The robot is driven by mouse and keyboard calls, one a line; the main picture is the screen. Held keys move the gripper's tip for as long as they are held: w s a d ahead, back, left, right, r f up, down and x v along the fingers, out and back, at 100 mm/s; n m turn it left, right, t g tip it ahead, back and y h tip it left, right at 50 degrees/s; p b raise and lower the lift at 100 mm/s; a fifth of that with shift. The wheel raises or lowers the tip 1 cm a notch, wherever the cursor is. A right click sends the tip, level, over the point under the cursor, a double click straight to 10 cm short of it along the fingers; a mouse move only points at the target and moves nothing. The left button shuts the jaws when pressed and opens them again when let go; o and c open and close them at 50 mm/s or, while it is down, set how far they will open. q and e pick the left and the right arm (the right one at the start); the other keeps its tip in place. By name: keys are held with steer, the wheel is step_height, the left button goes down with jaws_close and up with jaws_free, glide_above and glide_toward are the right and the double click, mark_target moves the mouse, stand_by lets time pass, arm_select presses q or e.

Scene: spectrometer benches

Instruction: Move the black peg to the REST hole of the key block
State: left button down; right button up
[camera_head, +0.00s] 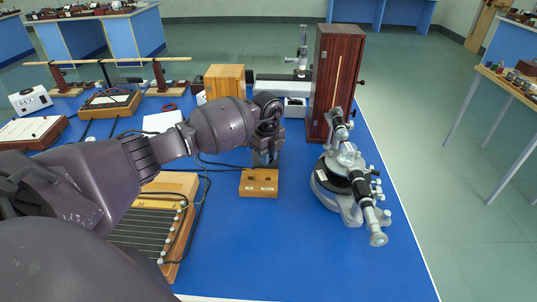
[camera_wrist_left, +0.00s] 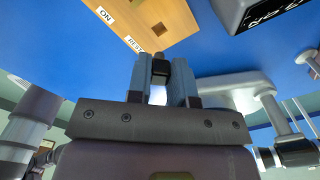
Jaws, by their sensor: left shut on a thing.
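The key block (camera_head: 258,189) is a small wooden block with white labels, standing on the blue bench top near the middle of the head view. In the left wrist view the key block (camera_wrist_left: 172,14) shows its ON and REST labels, with a dark hole near the REST end. My left gripper (camera_head: 267,158) is just above and behind the block. In the left wrist view my left gripper (camera_wrist_left: 161,82) is shut on the black peg (camera_wrist_left: 160,70), whose dark end shows between the fingers. The peg is apart from the visible hole in that picture. My right gripper is not in view.
A spectrometer (camera_head: 345,180) stands right of the block, and a tall dark wooden case (camera_head: 335,80) behind it. A slatted wooden board (camera_head: 150,228) with cables lies at the left, under my arm. The blue bench (camera_head: 290,255) is bare in front of the block.

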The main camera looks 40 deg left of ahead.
arm_select(q)
steer(key=shift+f, duration=0.25)
steer(key=shift+f+b, duration=0.5)
steer(key=shift+f, duration=0.1)
steer(key=shift+f+b, duration=0.4)
steer(key=shift+f, duration=0.55)
steer(key=shift+f+b, duration=0.6)
steer(key=shift+f, duration=0.9)
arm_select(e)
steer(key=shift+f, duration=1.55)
arm_select(q)
steer(key=c, duration=0.9)
jaws_free()
steer(key=shift+c, duration=0.2)
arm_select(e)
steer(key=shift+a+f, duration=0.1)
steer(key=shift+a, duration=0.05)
